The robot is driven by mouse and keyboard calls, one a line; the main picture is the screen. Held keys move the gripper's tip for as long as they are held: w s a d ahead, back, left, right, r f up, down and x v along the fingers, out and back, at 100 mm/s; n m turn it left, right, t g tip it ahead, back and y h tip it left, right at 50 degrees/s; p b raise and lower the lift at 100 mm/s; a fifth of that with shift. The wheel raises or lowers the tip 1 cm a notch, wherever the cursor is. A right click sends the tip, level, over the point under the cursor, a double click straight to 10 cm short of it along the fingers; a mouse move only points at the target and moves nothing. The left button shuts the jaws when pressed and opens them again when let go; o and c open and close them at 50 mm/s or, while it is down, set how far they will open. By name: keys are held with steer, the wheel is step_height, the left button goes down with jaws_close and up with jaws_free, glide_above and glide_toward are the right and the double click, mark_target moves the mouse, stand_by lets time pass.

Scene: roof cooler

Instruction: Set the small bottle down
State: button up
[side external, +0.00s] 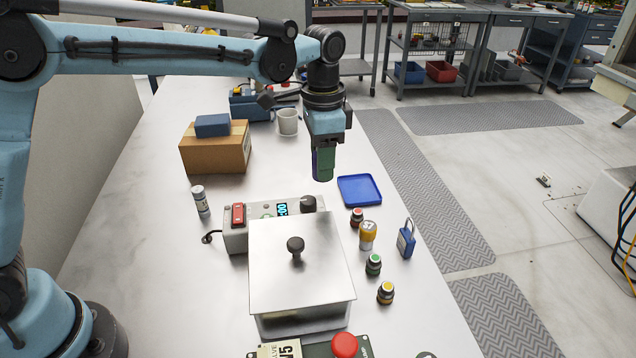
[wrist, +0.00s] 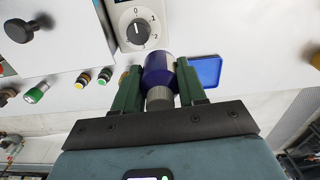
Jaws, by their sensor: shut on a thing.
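My gripper (side external: 323,168) is above the bench, behind the steel-lidded box and to the left of the blue tray. In the wrist view its green fingers are shut on a small dark blue bottle (wrist: 160,72) with a ribbed grey end (wrist: 159,98). In the side view the fingers mostly hide this bottle. The flat blue tray (side external: 359,190) lies empty on the bench, and it also shows in the wrist view (wrist: 206,71), just right of the bottle. The bottle appears held up, clear of the bench.
The steel-lidded box (side external: 300,260) has a knob and a control panel (side external: 272,212). Several small capped items, including a yellow-topped one (side external: 367,235), and a blue padlock (side external: 406,241) stand at right.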

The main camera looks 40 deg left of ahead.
steer(key=shift+n, duration=0.6)
steer(key=w+a+f, duration=0.2)
steer(key=a, duration=0.2)
steer(key=w+a+f, duration=0.2)
steer(key=a, duration=0.2)
steer(key=w+a+f, duration=0.2)
steer(key=a+f, duration=0.1)
steer(key=a, duration=0.1)
steer(key=shift+w+a, duration=0.35)
steer(key=shift+f, duration=2)
steer(key=shift+f, duration=0.15)
steer(key=o, duration=1)
steer(key=shift+o, duration=0.2)
